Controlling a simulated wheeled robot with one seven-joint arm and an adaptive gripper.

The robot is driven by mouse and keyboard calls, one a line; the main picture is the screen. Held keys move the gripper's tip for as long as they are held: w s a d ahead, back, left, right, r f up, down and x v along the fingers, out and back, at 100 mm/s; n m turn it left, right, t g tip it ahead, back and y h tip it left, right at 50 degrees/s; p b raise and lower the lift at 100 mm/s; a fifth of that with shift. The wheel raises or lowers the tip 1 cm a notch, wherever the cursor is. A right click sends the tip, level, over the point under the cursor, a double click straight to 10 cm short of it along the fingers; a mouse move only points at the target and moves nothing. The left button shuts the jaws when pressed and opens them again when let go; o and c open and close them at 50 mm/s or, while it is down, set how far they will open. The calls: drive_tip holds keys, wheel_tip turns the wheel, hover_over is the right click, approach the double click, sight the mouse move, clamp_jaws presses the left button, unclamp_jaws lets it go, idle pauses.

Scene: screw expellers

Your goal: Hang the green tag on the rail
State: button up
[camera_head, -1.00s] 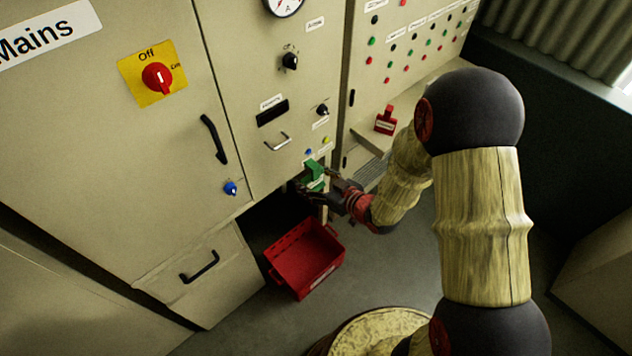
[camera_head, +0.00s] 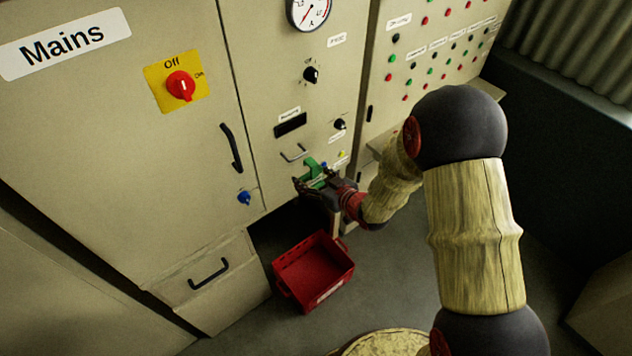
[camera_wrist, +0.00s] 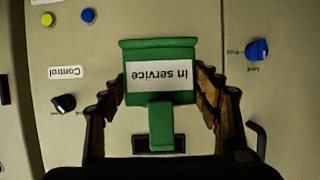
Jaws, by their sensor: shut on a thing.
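The green tag (camera_head: 311,168) is in my gripper (camera_head: 318,184), in front of the middle cabinet panel. In the wrist view the green tag (camera_wrist: 160,60) shows its white "In service" label upside down. My gripper's fingers (camera_wrist: 163,105) lie on both sides of it, shut on it. A slim metal bar (camera_head: 294,153), which looks like the rail, sits on the panel under a black window, just up and left of the tag. The bar does not show in the wrist view, where the tag may cover it. I cannot tell whether tag and bar touch.
A black window (camera_wrist: 158,144), a control knob (camera_wrist: 64,103) and a blue lock knob (camera_wrist: 256,50) surround the tag. A black door handle (camera_head: 231,147) is to the left. An open red bin (camera_head: 313,272) is on the floor below.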

sight(315, 177)
drive_tip(key=r+b+x, duration=0.1)
drive_tip(key=x, duration=0.5)
drive_tip(key=shift+w+a+f, duration=0.15)
drive_tip(key=shift+w+a, duration=0.15)
drive_tip(key=shift+w, duration=0.15)
idle(0.5)
drive_tip(key=o, duration=1.2)
drive_tip(key=shift+c, duration=0.2)
drive_tip(key=shift+o, duration=0.5)
drive_tip(key=v, duration=1.2)
